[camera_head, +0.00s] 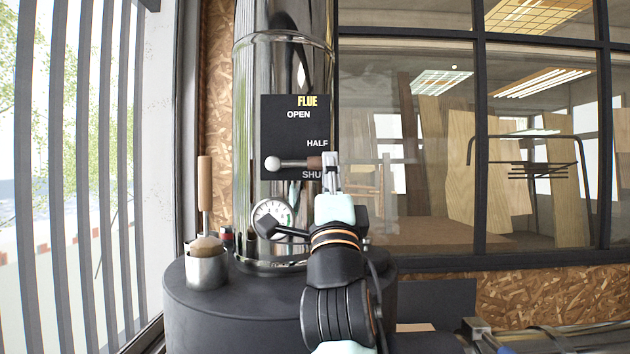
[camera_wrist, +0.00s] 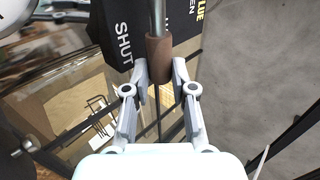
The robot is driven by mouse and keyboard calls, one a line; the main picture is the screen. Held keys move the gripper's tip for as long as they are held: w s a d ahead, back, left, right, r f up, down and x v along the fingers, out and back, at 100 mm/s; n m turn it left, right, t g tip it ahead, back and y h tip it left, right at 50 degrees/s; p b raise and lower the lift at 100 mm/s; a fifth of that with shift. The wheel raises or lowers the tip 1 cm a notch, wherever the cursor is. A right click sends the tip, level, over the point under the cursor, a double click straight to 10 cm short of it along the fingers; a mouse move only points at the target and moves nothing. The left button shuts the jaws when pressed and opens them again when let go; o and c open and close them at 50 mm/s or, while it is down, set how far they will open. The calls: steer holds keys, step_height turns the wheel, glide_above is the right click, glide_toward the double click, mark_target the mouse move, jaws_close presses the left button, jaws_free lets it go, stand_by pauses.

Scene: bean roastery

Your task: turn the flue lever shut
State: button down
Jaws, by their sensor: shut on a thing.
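The flue lever (camera_head: 297,162) is a metal rod with a pale ball at its left end and a brown grip at its right end. It lies about level across the black flue plate (camera_head: 280,119), between the words HALF and SHUT. My gripper (camera_head: 330,160) is at the right end of the lever, shut on the brown grip. In the wrist view, the brown grip (camera_wrist: 158,58) sits between the two fingers of my gripper (camera_wrist: 160,75). The SHUT word shows left of the rod there. In the head view my gripper partly covers the words' right ends.
The plate is on a shiny flue pipe (camera_head: 255,80). A round gauge (camera_head: 271,216) sits below it. A metal cup (camera_head: 207,268) and a wooden-handled brush (camera_head: 205,200) stand on the dark drum top (camera_head: 190,305) at left. A window wall (camera_head: 430,240) is behind at right.

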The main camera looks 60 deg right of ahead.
steer(key=shift+m, duration=0.3)
steer(key=c, duration=1.2)
jaws_free()
steer(key=shift+f, duration=0.1)
steer(key=v, duration=1.2)
